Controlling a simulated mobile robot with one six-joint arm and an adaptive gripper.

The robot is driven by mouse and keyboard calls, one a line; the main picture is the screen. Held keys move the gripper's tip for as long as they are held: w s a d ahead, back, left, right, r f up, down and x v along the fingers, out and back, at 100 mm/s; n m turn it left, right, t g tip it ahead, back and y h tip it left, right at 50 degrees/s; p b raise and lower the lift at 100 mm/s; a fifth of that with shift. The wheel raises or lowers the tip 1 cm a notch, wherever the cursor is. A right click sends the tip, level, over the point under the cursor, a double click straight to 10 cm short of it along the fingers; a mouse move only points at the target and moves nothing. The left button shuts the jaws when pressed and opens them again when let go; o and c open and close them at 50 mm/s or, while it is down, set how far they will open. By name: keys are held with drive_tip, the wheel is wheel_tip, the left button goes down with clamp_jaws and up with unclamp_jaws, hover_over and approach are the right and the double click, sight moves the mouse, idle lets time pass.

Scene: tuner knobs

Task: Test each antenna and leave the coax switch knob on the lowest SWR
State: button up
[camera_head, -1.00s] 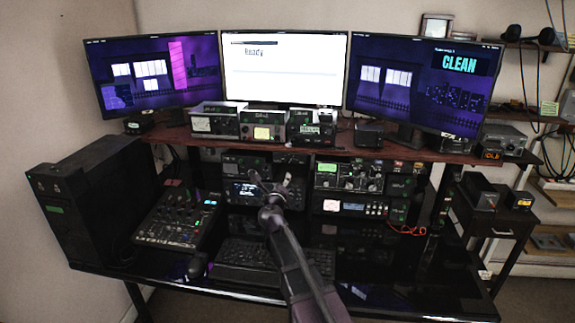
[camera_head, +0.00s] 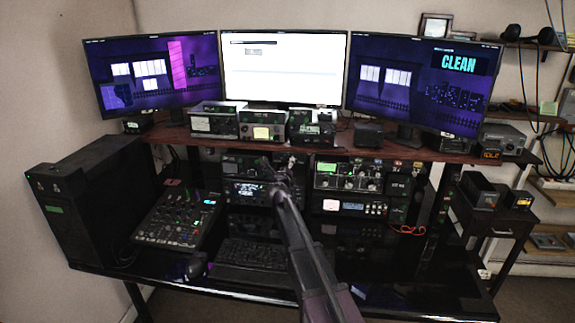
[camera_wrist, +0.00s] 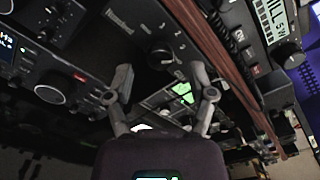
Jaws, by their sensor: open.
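In the wrist view a black panel with white lettering and position numbers carries a black round knob (camera_wrist: 160,56), which looks like the coax switch knob. My gripper (camera_wrist: 160,74) is open, with one finger to each side below this knob in the picture. Nothing shows held between the fingers, and I cannot tell whether they touch the knob. In the head view my gripper (camera_head: 277,172) is under the wooden shelf in the middle of the desk, and my arm hides part of the equipment there. Meter boxes (camera_head: 262,131) stand on the shelf. I cannot read any SWR value.
The wooden shelf edge (camera_wrist: 212,60) runs close to my right finger. Radios with knobs stand left (camera_head: 248,192) and right (camera_head: 349,178) of my arm. A mixer (camera_head: 180,215), a keyboard (camera_head: 245,254) and a mouse (camera_head: 197,265) lie on the desk. Three monitors (camera_head: 283,68) stand behind.

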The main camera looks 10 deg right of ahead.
drive_tip(key=shift+x, duration=0.95)
clamp_jaws()
